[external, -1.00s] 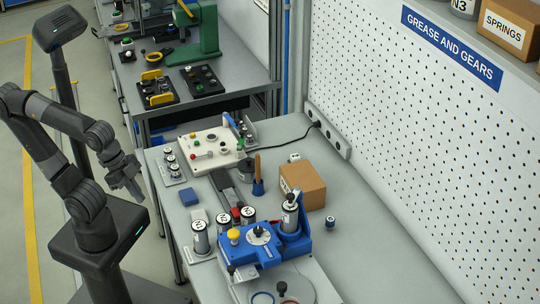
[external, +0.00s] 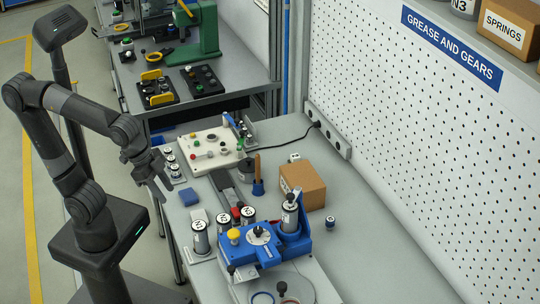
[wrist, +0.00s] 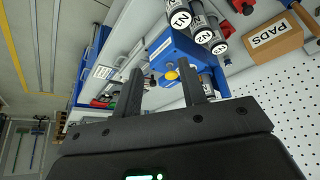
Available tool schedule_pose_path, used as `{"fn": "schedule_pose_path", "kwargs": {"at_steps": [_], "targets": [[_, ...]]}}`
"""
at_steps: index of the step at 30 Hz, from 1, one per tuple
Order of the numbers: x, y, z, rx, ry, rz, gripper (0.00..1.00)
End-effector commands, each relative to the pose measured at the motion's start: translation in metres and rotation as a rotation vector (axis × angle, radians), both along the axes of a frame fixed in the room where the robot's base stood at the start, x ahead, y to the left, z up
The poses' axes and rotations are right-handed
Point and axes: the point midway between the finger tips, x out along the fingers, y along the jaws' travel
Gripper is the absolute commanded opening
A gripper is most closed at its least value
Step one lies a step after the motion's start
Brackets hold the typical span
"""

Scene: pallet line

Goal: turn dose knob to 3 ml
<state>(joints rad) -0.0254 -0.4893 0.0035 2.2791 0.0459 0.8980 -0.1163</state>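The blue dosing machine (external: 262,245) stands on the near part of the bench, with a round white dial and dark dose knob (external: 258,233) on its top. The dial's marks are too small to read. A yellow button (external: 234,235) sits left of the knob. In the wrist view the blue machine (wrist: 184,50) and yellow button (wrist: 172,75) show beyond the fingers; I cannot make out the knob there. My gripper (external: 160,192) is over the bench's left edge, behind and left of the machine, well apart from it. Its two fingers (wrist: 163,90) are apart with nothing between them.
Grease cartridges (external: 200,236) stand beside the machine. The bench's right side (external: 370,250) is mostly clear.

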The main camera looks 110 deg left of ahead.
Motion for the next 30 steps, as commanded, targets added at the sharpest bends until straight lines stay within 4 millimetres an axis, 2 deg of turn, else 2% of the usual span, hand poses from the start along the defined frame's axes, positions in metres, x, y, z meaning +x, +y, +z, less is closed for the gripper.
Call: {"fn": "schedule_pose_path", "kwargs": {"at_steps": [1,3,7,12,15,18,21,26,30], "targets": [[0.019,0.004,0.003,-0.001,0.011,0.022,0.43],[0.043,0.009,0.006,-0.003,0.019,0.054,0.48],[0.088,0.021,0.008,-0.005,0.033,0.112,0.48],[0.146,0.036,0.003,-0.007,0.05,0.185,0.48],[0.174,0.045,-0.003,-0.008,0.057,0.223,0.48],[0.194,0.051,-0.009,-0.008,0.061,0.248,0.48],[0.206,0.055,-0.012,-0.008,0.064,0.263,0.48],[0.213,0.057,-0.019,-0.008,0.064,0.271,0.48],[0.219,0.06,-0.038,-0.008,0.067,0.27,0.48]]}}
